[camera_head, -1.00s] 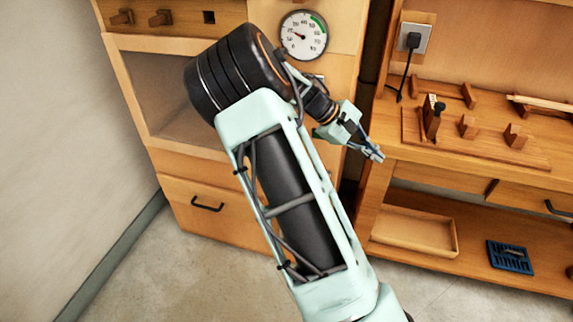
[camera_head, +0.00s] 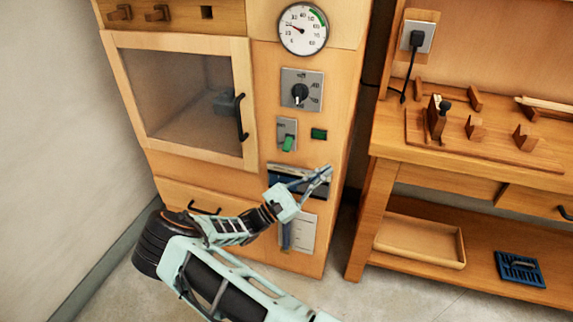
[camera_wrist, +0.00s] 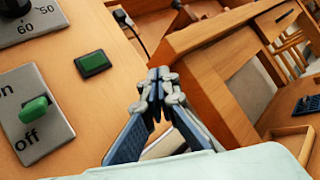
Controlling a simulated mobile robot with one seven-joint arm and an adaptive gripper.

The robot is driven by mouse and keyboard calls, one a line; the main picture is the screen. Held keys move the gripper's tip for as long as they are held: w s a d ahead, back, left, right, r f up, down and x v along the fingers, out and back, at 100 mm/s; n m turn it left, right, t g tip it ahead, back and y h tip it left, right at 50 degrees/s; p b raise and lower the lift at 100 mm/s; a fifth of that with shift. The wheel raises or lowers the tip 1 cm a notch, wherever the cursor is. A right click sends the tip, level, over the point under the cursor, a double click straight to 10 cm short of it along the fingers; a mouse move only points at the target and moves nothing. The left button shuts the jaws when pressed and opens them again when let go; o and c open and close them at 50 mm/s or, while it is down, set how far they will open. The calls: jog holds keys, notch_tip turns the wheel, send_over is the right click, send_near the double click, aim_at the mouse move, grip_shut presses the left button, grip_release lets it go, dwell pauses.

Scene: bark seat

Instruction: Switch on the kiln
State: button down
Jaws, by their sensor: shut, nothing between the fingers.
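The kiln (camera_head: 262,95) is a wooden cabinet with a glazed door at left and a control panel at right. Its switch plate (camera_head: 281,127) carries a green lever (camera_head: 288,143), which sits low, by the "off" mark. In the wrist view the lever (camera_wrist: 33,109) is at the left, with "on" above and "off" below. A small dark green rectangle (camera_head: 319,134), which looks unlit, is right of the switch. My gripper (camera_head: 327,171) is shut and empty, below and right of the switch, apart from it. In the wrist view its fingertips (camera_wrist: 156,75) meet.
A dial knob (camera_head: 300,92) and a round gauge (camera_head: 303,30) are above the switch. A workbench (camera_head: 480,172) with wooden tools stands close at right, with a plugged socket (camera_head: 417,38) above.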

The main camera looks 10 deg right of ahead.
aim_at(288, 144)
jog(key=w+a+f+n+t+y+b, duration=0.1)
jog(key=a+f+n+t+y+b, duration=0.1)
jog(key=a+f+n+t+y, duration=0.7)
jog(key=a+n+t, duration=0.3)
jog(key=n+t, duration=0.1)
jog(key=t, duration=0.3)
jog(key=shift+w+a+f+n+t, duration=0.25)
jog(key=shift+w+f+n+t, duration=0.05)
jog(key=shift+w+n+t, duration=0.1)
jog(key=b+x, duration=0.1)
jog(key=x, duration=0.9)
jog(key=r, duration=0.1)
jog(key=s+r, duration=0.1)
jog(key=a+r, duration=0.1)
jog(key=shift+s+r+b, duration=0.3)
jog(key=shift+s+b, duration=0.05)
jog(key=shift+b, duration=0.05)
jog(key=shift+r+p, duration=0.2)
jog(key=shift+p, duration=0.3)
